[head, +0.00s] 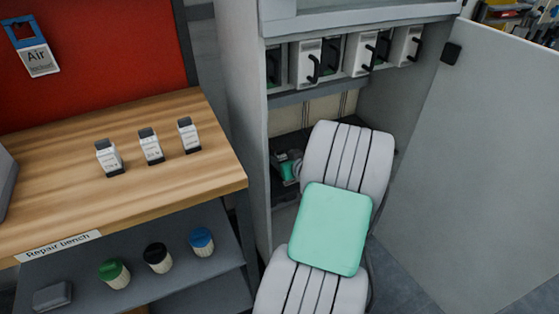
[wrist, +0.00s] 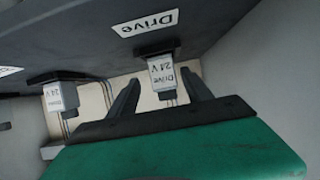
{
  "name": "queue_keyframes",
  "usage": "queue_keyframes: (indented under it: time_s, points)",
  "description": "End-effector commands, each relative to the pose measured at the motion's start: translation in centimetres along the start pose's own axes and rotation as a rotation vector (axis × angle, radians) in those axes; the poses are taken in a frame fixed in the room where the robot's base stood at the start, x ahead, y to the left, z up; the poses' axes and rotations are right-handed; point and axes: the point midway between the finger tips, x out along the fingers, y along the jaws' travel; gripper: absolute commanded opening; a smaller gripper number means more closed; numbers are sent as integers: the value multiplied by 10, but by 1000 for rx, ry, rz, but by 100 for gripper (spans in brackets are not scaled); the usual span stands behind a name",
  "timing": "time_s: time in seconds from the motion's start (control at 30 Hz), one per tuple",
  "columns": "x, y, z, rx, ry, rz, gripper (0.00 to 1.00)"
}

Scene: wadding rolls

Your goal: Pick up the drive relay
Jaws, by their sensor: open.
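The drive relay (wrist: 162,76) is a small light block with a dark base, labelled "Drive 24 V". In the wrist view it sits at a dark panel, below a white "Drive" label (wrist: 145,22). My gripper (wrist: 160,80) is open, with one black finger to each side of the relay. The fingertips reach about level with it, and I see gaps on both sides. Whether the relay lies fully between them in depth I cannot tell. In the head view my arm covers much of the cabinet's lower compartment, and I cannot make out the relay there.
A second relay (wrist: 62,97) marked "24 V" sits left of the drive relay. The cabinet (head: 241,130) has an open door (head: 460,170) at right and several handled modules (head: 308,65) above. Three relay-like blocks (head: 150,147) stand on the wooden repair bench (head: 60,190).

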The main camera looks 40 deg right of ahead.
Motion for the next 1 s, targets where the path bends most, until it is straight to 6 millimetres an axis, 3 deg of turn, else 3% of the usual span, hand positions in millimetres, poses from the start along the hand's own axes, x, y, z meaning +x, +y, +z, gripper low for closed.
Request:
queue_keyframes:
  time_s: [0.2,0.47,1.0]
  points:
    - [39,-8,4,-2,-1,-4,58]
    - [44,-8,1,-1,1,-3,58]
    - [44,-8,1,-2,1,-3,15]
